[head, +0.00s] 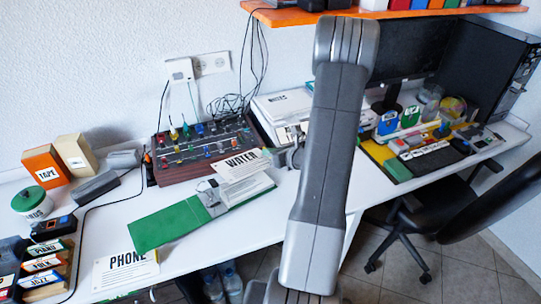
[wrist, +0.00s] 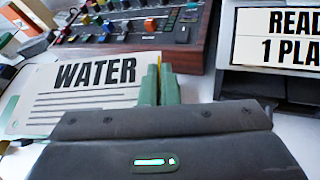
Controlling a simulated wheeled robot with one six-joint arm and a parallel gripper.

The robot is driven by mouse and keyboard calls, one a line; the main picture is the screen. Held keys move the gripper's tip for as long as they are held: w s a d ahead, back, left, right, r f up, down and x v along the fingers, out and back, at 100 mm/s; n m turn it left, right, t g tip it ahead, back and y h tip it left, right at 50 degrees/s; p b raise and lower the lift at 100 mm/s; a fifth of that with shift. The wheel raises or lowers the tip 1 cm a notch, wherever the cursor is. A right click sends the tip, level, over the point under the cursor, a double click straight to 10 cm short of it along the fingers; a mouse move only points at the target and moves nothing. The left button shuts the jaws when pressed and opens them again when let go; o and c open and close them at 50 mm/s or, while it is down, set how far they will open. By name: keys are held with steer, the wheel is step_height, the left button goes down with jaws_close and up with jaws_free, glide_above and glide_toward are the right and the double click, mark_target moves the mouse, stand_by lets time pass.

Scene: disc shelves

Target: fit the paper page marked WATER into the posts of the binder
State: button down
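The WATER page (head: 243,164) is a white sheet with bold black letters, held slightly tilted over the right part of the binder. My gripper (head: 272,158) is at its right edge. In the wrist view, my green fingers (wrist: 159,85) are closed together on the right edge of the WATER page (wrist: 85,95). The green binder (head: 165,223) lies open on the white desk, its cover to the left. Its metal post piece (head: 212,197) shows near the middle. A white sheet (head: 248,190) lies on its right side, partly under the held page. The individual posts are too small to tell.
A mixer-like board (head: 200,148) with colored knobs stands behind the binder. A white printer (head: 285,105) stands behind the gripper. A PHONE page (head: 125,270) lies at the desk's front left. Small boxes and a green-lidded jar (head: 33,203) crowd the left end.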

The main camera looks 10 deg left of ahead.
steer(key=shift+t+h, duration=0.6)
steer(key=shift+h, duration=0.1)
steer(key=shift+s+a+f+b, duration=0.1)
steer(key=shift+a+f+b, duration=0.05)
steer(key=shift+f+b, duration=1.3)
steer(key=shift+a+f+b, duration=0.1)
steer(key=shift+f+b, duration=0.8)
steer(key=shift+b, duration=0.9)
steer(key=shift+b, duration=0.65)
steer(key=shift+s+a+f+b, duration=0.1)
steer(key=shift+f+b, duration=1.9)
steer(key=shift+b, duration=0.05)
steer(key=c, duration=1.6)
jaws_free()
steer(key=p+v, duration=0.1)
steer(key=v, duration=1.3)
steer(key=shift+a, duration=0.15)
